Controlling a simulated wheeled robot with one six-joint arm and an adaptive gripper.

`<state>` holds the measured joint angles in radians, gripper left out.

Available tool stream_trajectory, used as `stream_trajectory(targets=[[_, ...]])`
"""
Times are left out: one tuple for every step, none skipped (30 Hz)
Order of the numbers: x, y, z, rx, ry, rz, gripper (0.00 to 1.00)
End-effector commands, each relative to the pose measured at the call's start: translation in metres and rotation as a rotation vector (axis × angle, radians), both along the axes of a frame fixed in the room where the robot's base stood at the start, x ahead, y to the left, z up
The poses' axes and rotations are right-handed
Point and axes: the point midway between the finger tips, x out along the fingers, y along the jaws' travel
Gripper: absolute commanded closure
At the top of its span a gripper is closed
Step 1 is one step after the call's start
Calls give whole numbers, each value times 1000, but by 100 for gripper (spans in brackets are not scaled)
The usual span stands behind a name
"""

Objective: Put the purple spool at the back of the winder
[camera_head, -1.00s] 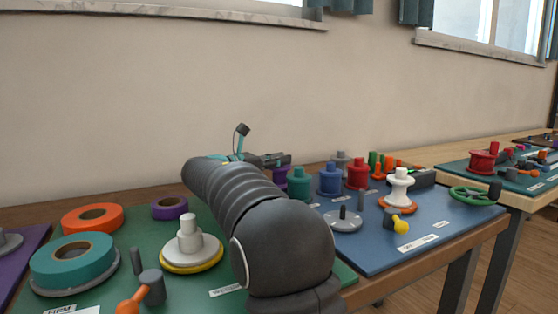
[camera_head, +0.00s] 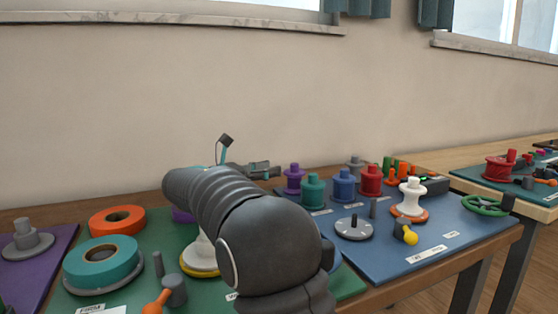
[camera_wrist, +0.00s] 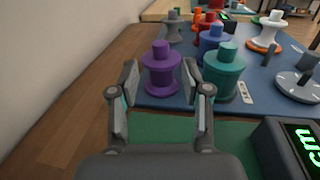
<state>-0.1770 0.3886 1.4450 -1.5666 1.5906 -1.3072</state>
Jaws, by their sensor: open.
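The purple spool (camera_head: 294,179) stands upright at the back left of the blue board, left of the teal spool (camera_head: 313,190). In the wrist view the purple spool (camera_wrist: 161,70) stands ahead, between the fingers in the picture. My gripper (camera_wrist: 161,88) is open and empty, and the spool appears beyond its fingertips, though the exact gap is hard to tell. In the head view my gripper (camera_head: 264,171) is just left of the purple spool. The winder is not clearly identifiable; a white spool (camera_head: 411,196) stands on an orange disc, and a grey disc with a peg (camera_head: 354,228) is empty.
A blue spool (camera_head: 344,185), a red spool (camera_head: 370,180) and a grey spool (camera_head: 355,164) stand close by on the blue board (camera_head: 390,259). The teal spool (camera_wrist: 224,73) is close to my right finger. A dark box with a green display (camera_wrist: 292,146) is at lower right.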

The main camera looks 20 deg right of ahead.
Motion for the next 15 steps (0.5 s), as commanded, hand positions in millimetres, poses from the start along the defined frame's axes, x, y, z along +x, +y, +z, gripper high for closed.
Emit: stream_trajectory(targets=[[0, 7, 4, 0, 2, -1, 52], [-1, 10, 3, 0, 2, -3, 52], [-2, 13, 3, 1, 2, -6, 52], [-2, 16, 2, 1, 2, -7, 52], [-2, 18, 2, 1, 2, -8, 52], [-2, 20, 1, 1, 2, -10, 52], [-3, 21, 1, 1, 2, -11, 52], [-3, 22, 1, 1, 2, -13, 52], [-3, 23, 0, 0, 2, -14, 52], [-3, 24, 0, 0, 2, -14, 52], [-3, 24, 0, 0, 2, -15, 52], [-3, 25, -1, 0, 1, -15, 52], [-4, 25, -1, 0, 1, -15, 52], [-4, 25, -1, 0, 1, -15, 52], [-3, 25, -1, 0, 1, -15, 52]])
